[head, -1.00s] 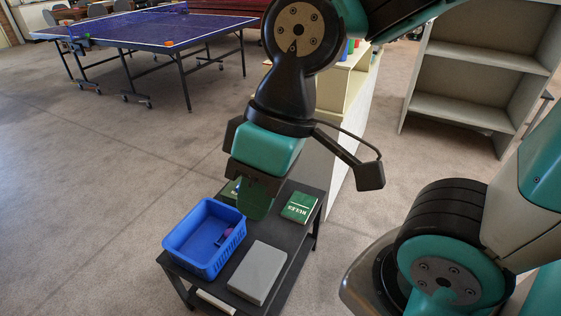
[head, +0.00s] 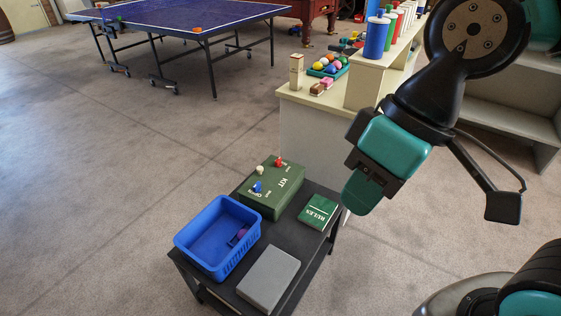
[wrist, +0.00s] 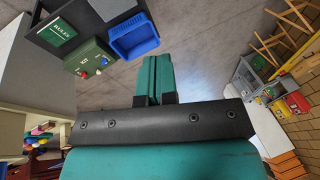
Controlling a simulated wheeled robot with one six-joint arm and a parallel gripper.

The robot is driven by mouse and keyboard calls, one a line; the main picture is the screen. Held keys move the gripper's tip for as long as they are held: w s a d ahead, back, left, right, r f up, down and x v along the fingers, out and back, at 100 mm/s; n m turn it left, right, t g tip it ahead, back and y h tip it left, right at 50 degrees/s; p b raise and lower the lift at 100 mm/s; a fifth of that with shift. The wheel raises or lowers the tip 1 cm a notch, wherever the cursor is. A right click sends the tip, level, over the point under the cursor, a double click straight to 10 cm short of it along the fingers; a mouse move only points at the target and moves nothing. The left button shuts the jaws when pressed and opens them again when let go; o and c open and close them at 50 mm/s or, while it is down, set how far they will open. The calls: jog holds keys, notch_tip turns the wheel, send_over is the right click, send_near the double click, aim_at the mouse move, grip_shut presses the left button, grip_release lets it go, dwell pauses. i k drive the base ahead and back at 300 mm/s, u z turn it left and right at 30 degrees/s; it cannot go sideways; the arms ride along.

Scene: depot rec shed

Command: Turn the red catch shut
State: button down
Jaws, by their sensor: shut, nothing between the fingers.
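A green box marked KIT (head: 275,196) sits at the back of a low black table. On its far side is the small red catch (head: 279,162). A white knob (head: 259,170) and a blue catch (head: 257,187) are on its left part. The red catch is too small to tell how it is turned. In the wrist view the kit box (wrist: 90,54) and the red catch (wrist: 83,74) show at the upper left. My gripper (head: 358,197) is shut and empty, in the air right of the box and apart from it; its closed fingers also show in the wrist view (wrist: 155,75).
The black table (head: 237,257) also holds a blue basket (head: 197,246) with a small purple item, a grey box (head: 268,278) and a green RULES book (head: 318,211). A pale counter (head: 310,130) stands behind. Floor to the left is clear.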

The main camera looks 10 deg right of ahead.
aim_at(278, 163)
jog(key=z, duration=0.5)
jog(key=k, duration=1.25)
jog(key=z, duration=0.95)
jog(key=i, duration=2.45)
jog(key=u, duration=1.35)
jog(key=i, duration=0.8)
jog(key=u, duration=1.05)
jog(key=i, duration=0.2)
jog(key=u, duration=0.15)
